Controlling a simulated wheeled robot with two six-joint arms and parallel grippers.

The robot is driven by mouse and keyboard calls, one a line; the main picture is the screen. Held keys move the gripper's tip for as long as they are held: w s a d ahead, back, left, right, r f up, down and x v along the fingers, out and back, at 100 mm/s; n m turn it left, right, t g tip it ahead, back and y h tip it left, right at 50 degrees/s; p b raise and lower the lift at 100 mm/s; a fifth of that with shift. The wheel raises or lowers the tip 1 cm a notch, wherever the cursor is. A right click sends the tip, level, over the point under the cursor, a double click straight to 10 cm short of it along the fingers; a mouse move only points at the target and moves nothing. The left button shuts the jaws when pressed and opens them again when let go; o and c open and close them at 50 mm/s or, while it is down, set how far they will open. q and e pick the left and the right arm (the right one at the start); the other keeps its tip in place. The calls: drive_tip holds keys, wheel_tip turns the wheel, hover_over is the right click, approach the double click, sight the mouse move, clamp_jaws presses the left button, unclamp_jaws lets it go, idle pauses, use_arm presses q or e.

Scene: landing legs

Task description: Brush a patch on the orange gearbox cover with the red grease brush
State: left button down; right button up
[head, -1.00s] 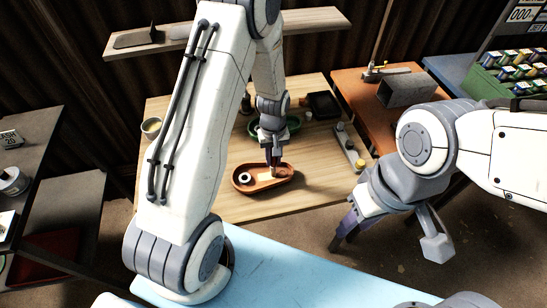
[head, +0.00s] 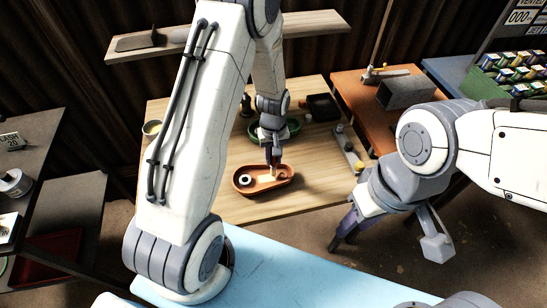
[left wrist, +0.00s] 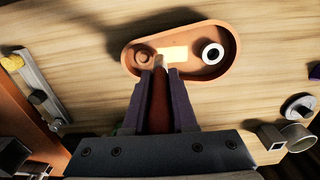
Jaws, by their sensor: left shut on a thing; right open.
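The orange gearbox cover (head: 284,182) is a shallow oval tray shape lying on the wooden table. It also shows in the left wrist view (left wrist: 222,68), with a white ring (left wrist: 212,53) at one end and a round boss (left wrist: 143,57) at the other. A pale yellow patch (left wrist: 174,53) lies on its floor between them. My left gripper (head: 272,158) is shut on the red grease brush (left wrist: 159,108), above the cover. The brush tip appears at the patch's edge; contact cannot be told. My right gripper (head: 341,240) is open and empty, right of the table.
On the table (head: 240,207) are a green dish (head: 292,127) behind the arm, a black tray (head: 322,107), a small cup (head: 152,128) and a rail with knobs (head: 348,150) on the right. An orange bench (head: 360,92) with a grey block stands beyond.

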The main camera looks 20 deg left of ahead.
use_arm(q)
drive_tip(key=shift+r+p, duration=2)
drive_tip(key=shift+r, duration=0.8)
